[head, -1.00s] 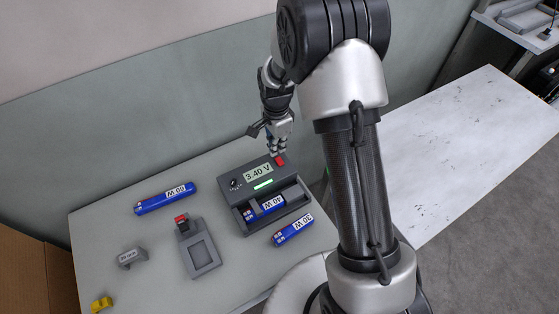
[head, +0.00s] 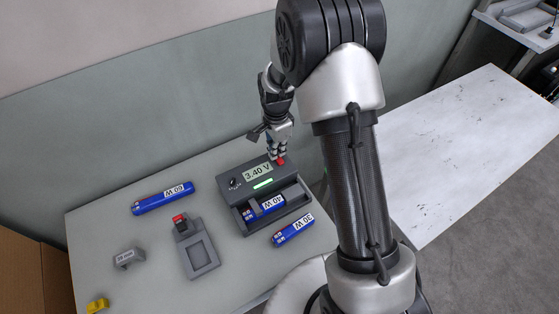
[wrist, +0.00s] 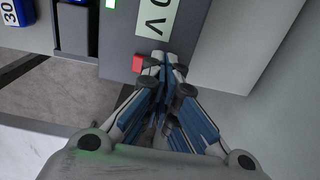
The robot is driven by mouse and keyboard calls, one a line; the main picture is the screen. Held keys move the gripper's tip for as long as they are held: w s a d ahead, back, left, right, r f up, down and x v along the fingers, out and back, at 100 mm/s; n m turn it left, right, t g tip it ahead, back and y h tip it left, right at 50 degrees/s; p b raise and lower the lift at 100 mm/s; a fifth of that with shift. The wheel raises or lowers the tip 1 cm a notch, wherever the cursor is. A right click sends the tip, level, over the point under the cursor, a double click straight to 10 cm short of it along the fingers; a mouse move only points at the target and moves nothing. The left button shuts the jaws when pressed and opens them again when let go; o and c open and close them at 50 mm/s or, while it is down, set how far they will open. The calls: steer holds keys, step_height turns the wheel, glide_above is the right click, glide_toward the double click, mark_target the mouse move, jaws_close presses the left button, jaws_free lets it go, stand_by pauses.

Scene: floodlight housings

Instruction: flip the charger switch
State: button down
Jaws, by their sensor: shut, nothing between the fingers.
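The dark grey charger (head: 226,190) stands on the table. Its display (head: 258,172) reads 3.40 V and a green light (head: 263,184) is lit below it. The red switch (head: 281,160) sits at the charger's top right corner; it also shows in the wrist view (wrist: 137,63). A blue battery marked 40 W (head: 266,206) lies in the charger's bay. My gripper (head: 276,157) is shut and empty, with its fingertips at the charger's top beside the switch. In the wrist view the fingertips (wrist: 163,62) are just right of the switch; I cannot tell whether they touch it.
A blue 30 W battery (head: 293,231) lies in front of the charger and a 60 W battery (head: 163,198) to the left. A grey holder with a red part (head: 202,257), a small grey block (head: 128,258) and a yellow piece (head: 98,305) are farther left. A wall stands behind the table.

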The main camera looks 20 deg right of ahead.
steer(key=shift+f, duration=0.25)
step_height(320, 180, up, 7)
steer(key=p, duration=0.5)
stand_by(0.4)
steer(key=s+r+n+t, duration=0.1)
steer(key=s+r+n, duration=0.3)
steer(key=r, duration=0.6)
steer(key=s+r+n+t, duration=0.1)
steer(key=s+r+n, duration=0.2)
steer(key=s+r, duration=0.45)
steer(key=s+r+n+t, duration=0.1)
steer(key=s+r+n, duration=0.3)
steer(key=s, duration=0.4)
steer(key=s+r+n+t, duration=0.1)
steer(key=s+r+n, duration=0.3)
steer(key=s, duration=0.4)
steer(key=shift+d+r+t, duration=0.15)
steer(key=shift+d+t, duration=0.15)
